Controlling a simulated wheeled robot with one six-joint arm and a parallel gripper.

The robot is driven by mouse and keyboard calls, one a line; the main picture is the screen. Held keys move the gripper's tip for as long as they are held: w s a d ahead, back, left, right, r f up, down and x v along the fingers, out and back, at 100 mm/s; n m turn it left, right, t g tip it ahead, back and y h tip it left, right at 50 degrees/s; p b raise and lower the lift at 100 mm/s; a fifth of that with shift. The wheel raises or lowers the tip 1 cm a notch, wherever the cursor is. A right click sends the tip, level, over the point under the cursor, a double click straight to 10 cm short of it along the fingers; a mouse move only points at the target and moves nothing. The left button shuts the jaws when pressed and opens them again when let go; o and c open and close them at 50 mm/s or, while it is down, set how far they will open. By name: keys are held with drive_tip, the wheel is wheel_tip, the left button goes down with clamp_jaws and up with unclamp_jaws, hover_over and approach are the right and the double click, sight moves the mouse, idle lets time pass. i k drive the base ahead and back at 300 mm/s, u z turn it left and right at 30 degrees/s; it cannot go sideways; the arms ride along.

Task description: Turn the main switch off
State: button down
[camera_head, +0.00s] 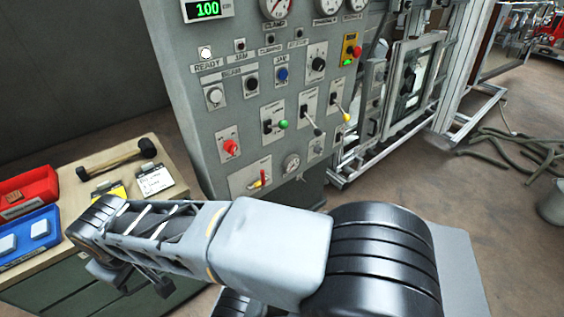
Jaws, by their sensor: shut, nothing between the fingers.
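A grey control panel (215,120) stands in the middle, covered with switches. My arm stretches across the lower picture to the left. My gripper (160,288) hangs below the arm's end at the lower left, dark and partly hidden. It is shut and empty, apart from the panel, left of and lower than the red and yellow handle.
Other levers with green (283,124) and yellow (347,118) knobs stand above. Hoses (510,145) lie on the floor at right.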

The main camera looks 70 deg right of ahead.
sight(230, 146)
drive_tip(key=z, duration=2.55)
